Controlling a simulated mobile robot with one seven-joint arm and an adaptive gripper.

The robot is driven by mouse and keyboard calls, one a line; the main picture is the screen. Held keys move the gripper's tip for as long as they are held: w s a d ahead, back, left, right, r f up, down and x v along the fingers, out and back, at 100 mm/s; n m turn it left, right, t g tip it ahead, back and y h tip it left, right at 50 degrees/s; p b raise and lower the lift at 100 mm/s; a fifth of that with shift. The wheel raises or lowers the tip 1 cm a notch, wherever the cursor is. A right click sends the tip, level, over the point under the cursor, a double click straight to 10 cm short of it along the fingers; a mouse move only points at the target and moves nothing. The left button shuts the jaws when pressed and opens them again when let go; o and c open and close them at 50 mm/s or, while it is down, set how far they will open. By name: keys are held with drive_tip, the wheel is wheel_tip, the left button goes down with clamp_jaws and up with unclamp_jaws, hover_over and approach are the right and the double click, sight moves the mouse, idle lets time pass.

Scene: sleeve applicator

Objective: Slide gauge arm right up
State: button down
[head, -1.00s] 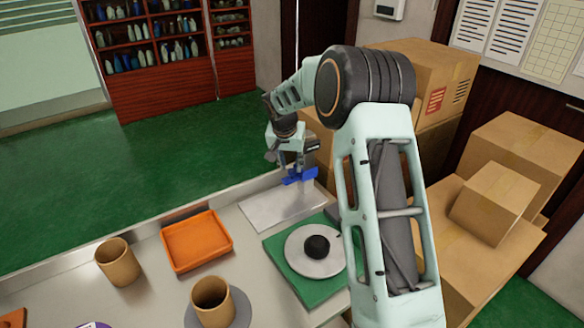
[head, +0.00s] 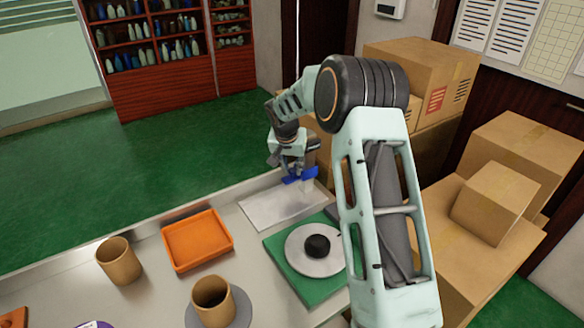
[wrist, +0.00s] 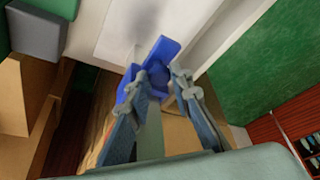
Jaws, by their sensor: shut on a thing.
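The blue gauge arm (head: 303,174) is a small angular piece at the far end of the bench, by the pale plate (head: 270,212). It also shows in the wrist view (wrist: 163,50), with an upright part and a lower block. My gripper (head: 297,170) comes down on it from above. In the wrist view its two fingers (wrist: 160,82) sit on either side of the blue piece and are closed on it. The post or rail behind the blue piece is mostly hidden by my gripper.
A green board (head: 277,257) with a grey disc and black knob is nearer me. An orange tray (head: 197,240) and brown cups (head: 118,262) stand to the left. Cardboard boxes (head: 497,198) crowd the right. Open green floor (head: 185,150) lies beyond the bench.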

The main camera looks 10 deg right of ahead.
sight(292, 171)
wheel_tip(292, 171, up, 9)
drive_tip(key=p, duration=0.2)
drive_tip(key=shift+f+p, duration=0.15)
drive_tip(key=shift+p, duration=0.2)
drive_tip(key=c, duration=2)
unclamp_jaws()
drive_tip(key=shift+f, duration=0.1)
